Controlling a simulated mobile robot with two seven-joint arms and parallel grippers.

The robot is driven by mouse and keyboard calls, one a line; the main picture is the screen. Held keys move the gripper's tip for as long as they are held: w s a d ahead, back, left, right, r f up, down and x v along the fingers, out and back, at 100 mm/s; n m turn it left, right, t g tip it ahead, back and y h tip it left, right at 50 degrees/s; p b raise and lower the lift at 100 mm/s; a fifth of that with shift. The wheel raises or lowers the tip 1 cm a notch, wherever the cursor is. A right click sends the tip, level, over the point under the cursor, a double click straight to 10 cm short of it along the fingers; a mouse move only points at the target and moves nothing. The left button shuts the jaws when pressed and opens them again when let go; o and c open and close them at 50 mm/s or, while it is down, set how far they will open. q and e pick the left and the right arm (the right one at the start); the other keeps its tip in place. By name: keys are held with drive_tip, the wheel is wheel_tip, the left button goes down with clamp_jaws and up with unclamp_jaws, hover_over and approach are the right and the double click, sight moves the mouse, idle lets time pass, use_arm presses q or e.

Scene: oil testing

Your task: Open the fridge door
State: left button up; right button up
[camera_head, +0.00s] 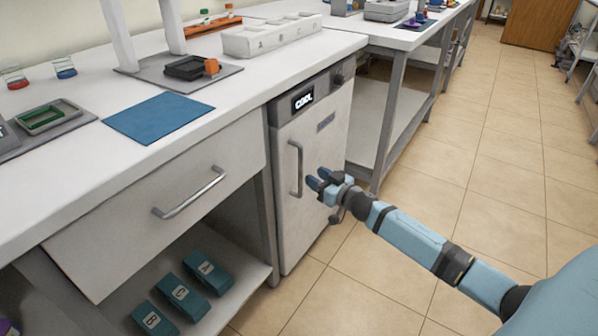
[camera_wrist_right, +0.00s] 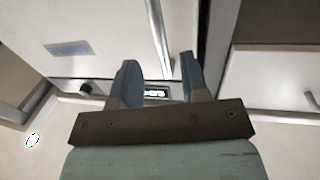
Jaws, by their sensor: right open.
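The fridge (camera_head: 312,150) is a small grey-white unit under the counter, with a dark panel reading COOL (camera_head: 302,99). Its door looks closed. A vertical bar handle (camera_head: 296,168) is on the left side of the door. My right gripper (camera_head: 318,178) is open and empty, just right of the handle in the head view and apart from it. In the right wrist view the handle (camera_wrist_right: 157,35) runs in the gap between the two fingers (camera_wrist_right: 160,68), seemingly beyond their tips. My left gripper is not in view.
A drawer with a bar handle (camera_head: 190,192) is left of the fridge, above a shelf with teal lettered blocks (camera_head: 208,272). The countertop holds a blue mat (camera_head: 158,117) and a white rack (camera_head: 270,36). The tiled floor (camera_head: 440,150) before the fridge is clear.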

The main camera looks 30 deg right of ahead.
drive_tip(key=w+b, duration=0.1)
drive_tip(key=w, duration=0.2)
drive_tip(key=w+a, duration=0.1)
drive_tip(key=w, duration=0.3)
drive_tip(key=shift+a+b, duration=0.2)
drive_tip(key=shift+b, duration=0.2)
drive_tip(key=shift+c, duration=0.2)
clamp_jaws()
